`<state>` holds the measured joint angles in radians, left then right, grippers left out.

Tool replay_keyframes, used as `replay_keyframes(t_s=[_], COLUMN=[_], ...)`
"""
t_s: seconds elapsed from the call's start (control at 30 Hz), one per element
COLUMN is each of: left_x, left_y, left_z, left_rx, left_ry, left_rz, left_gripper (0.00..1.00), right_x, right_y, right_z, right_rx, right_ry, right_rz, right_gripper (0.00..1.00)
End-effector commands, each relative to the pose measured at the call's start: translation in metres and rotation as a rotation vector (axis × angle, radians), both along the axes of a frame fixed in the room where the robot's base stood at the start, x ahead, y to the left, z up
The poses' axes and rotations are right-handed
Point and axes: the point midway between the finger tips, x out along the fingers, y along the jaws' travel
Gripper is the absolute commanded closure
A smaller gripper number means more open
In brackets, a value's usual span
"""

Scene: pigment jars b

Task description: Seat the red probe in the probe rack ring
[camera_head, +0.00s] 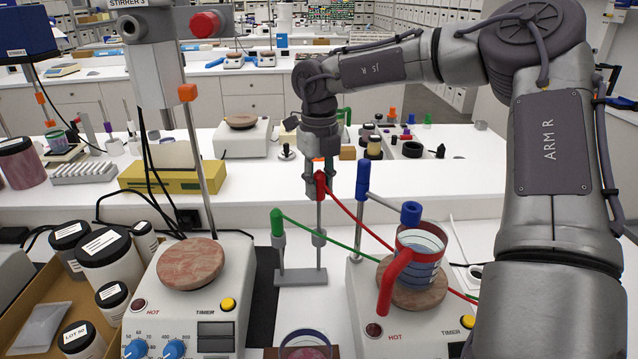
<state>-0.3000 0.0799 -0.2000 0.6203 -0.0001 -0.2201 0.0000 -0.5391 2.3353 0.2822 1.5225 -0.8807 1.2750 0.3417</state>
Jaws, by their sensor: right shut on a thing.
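My right gripper (319,182) comes down from above and is shut on the red probe's grip (320,188), near the middle of the view. The probe is upright. A red cable (357,223) runs from its top toward the right hotplate. Below the gripper stands a grey probe rack (300,277) with a flat base and upright parts. A grey collar (318,238) lies directly below the red grip, in line with it. Whether the probe's tip is inside a ring cannot be told. A green-topped piece (278,225) stands at the rack's left side. My left gripper is not in view.
A red-handled cup (422,245) stands on the right hotplate's disc. A blue-topped post (363,180) with an arm rises beside it. A green cable (330,240) crosses in front. The left hotplate (190,264) and several jars (105,258) fill the left.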

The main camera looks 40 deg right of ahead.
Motion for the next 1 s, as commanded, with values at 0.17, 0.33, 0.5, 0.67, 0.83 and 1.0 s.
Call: replay_keyframes(t_s=[0.17, 0.33, 0.5, 0.67, 0.83, 1.0], left_x=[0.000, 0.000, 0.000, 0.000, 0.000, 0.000], left_y=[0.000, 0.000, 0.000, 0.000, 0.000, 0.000], left_z=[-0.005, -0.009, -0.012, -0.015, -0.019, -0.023], left_rx=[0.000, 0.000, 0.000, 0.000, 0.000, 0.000], left_ry=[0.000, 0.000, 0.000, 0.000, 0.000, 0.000], left_rz=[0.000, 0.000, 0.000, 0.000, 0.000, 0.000], left_gripper=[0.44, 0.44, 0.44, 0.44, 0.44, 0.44], right_x=[0.000, 0.000, 0.000, 0.000, 0.000, 0.000], right_y=[0.000, 0.000, 0.000, 0.000, 0.000, 0.000], right_z=[-0.006, -0.010, -0.014, -0.018, -0.023, -0.027], right_rx=[0.000, 0.000, 0.000, 0.000, 0.000, 0.000], right_ry=[0.000, 0.000, 0.000, 0.000, 0.000, 0.000], right_rz=[0.000, 0.000, 0.000, 0.000, 0.000, 0.000], right_gripper=[1.00, 1.00, 1.00, 1.00, 1.00, 1.00])
